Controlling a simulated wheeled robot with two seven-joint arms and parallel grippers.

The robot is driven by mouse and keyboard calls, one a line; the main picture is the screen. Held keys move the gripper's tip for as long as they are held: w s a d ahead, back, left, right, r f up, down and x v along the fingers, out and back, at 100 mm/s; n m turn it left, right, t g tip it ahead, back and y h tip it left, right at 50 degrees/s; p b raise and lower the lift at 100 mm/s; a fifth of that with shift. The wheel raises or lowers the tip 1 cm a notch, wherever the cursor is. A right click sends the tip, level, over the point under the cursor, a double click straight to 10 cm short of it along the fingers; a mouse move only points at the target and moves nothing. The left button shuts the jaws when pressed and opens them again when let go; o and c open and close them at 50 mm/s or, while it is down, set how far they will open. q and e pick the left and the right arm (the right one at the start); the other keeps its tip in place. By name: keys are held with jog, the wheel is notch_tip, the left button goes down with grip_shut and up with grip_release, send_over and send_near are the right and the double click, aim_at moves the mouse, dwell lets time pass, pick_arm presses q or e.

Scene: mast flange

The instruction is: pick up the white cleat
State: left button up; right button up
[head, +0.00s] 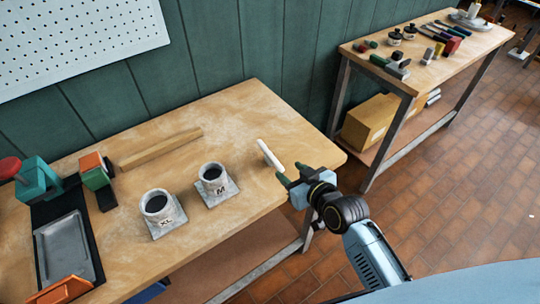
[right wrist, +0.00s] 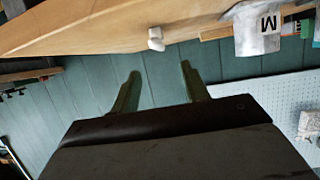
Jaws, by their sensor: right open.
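The white cleat (head: 269,155) is a slim white bar on the wooden bench, near its right end in the head view. In the right wrist view its white end (right wrist: 156,38) shows at the bench edge, beyond my fingertips. My right gripper (head: 288,174) is at the bench's right front edge, just to the lower right of the cleat. Its two green fingers (right wrist: 160,72) are apart with nothing between them. A gap shows between the fingertips and the cleat in the right wrist view. My left gripper is not in view.
Two cups marked XL (head: 158,205) and M (head: 213,180) stand left of the cleat on square bases. A wooden strip (head: 160,149) lies behind them. A grey tray (head: 64,250) and teal tool (head: 36,180) are at far left. A second bench (head: 430,75) stands at the back right.

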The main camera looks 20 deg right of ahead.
aim_at(274, 159)
jog(key=x, duration=0.6)
jog(key=shift+b, duration=0.3)
jog(key=shift+b+x, duration=0.45)
jog(key=shift+x, duration=2.05)
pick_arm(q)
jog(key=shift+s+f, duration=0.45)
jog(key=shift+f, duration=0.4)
pick_arm(e)
jog(key=shift+d+f, duration=0.1)
jog(key=shift+d, duration=0.05)
jog(key=shift+c, duration=0.3)
grip_shut()
